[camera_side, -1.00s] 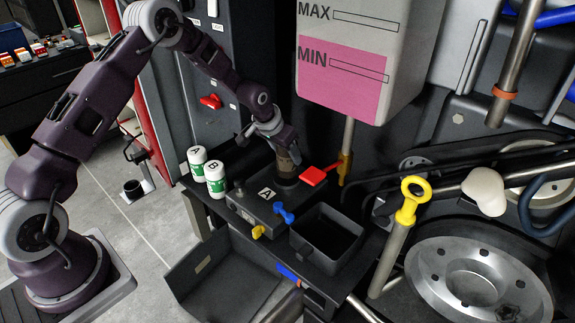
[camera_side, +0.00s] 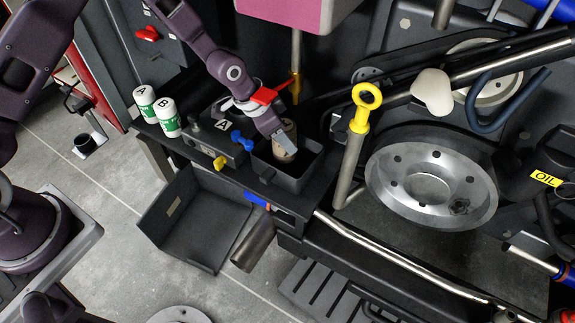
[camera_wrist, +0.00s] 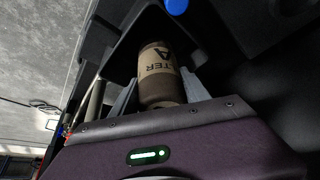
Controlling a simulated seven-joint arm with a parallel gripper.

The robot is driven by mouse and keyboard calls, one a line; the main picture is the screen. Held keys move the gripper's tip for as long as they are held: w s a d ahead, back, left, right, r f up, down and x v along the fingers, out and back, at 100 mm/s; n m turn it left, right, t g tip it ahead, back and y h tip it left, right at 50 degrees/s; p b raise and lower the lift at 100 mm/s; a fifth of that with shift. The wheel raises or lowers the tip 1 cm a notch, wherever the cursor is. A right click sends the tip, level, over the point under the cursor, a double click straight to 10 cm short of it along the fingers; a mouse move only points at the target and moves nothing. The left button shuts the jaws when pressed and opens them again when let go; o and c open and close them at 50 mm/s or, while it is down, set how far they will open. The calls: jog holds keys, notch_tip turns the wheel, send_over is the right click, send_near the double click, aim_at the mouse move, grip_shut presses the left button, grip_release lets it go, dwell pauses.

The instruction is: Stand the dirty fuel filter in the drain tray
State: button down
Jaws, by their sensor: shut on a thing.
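The dirty fuel filter (camera_side: 285,142) is a dull brown can, held between the fingers of my gripper (camera_side: 279,139). In the wrist view the filter (camera_wrist: 157,72) shows a tan label with a letter A, and my gripper (camera_wrist: 160,88) has one finger on each side of it. The drain tray (camera_side: 312,170) is a small, open black box on the ledge. The filter looks about upright and appears within the tray's opening in the side view. Its lower end is hidden, so I cannot tell whether it touches the tray floor.
Two white-and-green filters, A (camera_side: 146,103) and B (camera_side: 168,117), stand left on the ledge. The filter housing (camera_side: 222,148), with blue (camera_side: 242,140) and yellow (camera_side: 220,162) taps and a red lever (camera_side: 264,96), is beside the tray. A yellow-handled dipstick (camera_side: 359,118) rises to the right.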

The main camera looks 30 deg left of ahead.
jog(key=shift+d+f, duration=0.5)
jog(key=shift+f, duration=0.05)
jog(key=shift+f+n, duration=0.3)
jog(key=shift+f, duration=1.15)
jog(key=c, duration=0.5)
grip_release()
jog(key=shift+f, duration=0.15)
jog(key=v, duration=0.7)
jog(key=shift+s+r, duration=0.15)
jog(key=shift+r, duration=0.2)
jog(key=shift+a, duration=0.1)
